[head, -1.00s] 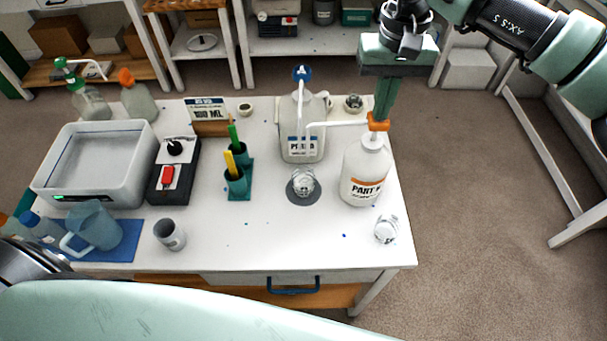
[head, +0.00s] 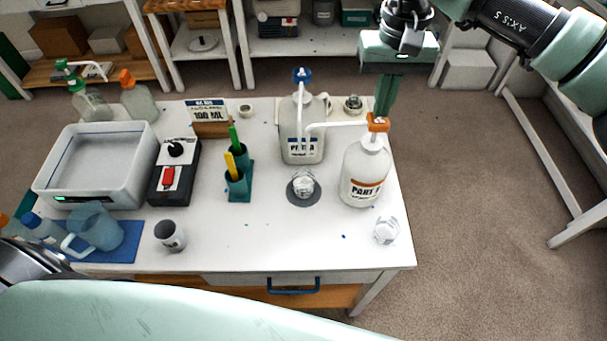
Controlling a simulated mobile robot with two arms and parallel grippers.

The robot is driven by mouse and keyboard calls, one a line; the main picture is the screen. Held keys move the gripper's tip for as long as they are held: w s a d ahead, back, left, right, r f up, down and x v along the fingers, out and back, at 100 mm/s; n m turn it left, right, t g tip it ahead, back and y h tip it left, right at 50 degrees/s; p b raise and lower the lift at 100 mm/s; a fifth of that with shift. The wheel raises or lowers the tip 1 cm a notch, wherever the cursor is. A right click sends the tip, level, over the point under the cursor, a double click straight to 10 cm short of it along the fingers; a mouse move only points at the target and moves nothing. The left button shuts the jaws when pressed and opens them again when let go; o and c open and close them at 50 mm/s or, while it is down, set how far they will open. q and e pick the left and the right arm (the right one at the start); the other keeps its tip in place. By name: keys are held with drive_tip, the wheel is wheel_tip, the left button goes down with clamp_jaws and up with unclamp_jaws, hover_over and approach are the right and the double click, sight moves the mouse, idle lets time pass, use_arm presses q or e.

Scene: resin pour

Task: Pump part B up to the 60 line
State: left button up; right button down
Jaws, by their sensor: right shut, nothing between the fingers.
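The part B bottle (head: 362,184) is white with an orange band and stands upright at the right of the table. Its orange pump head (head: 378,123) has a long white spout reaching left. My right gripper (head: 383,112) points down at the pump head, shut and empty; whether the fingertips touch the head I cannot tell. A clear cup (head: 302,183) stands on a dark round pad (head: 303,199), left of the bottle; its lines and contents are too small to read. My left gripper is out of view.
The part A jug (head: 303,145), with a blue pump top, stands behind the cup. Another clear cup (head: 386,231) is near the right front edge. Green holders (head: 239,193) with sticks, a black box and a grey mug (head: 170,236) stand left. The front middle is clear.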

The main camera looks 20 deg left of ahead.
drive_tip(key=shift+r, duration=0.1)
wheel_tip(320, 180, up, 6)
drive_tip(key=p, duration=0.4)
idle(0.4)
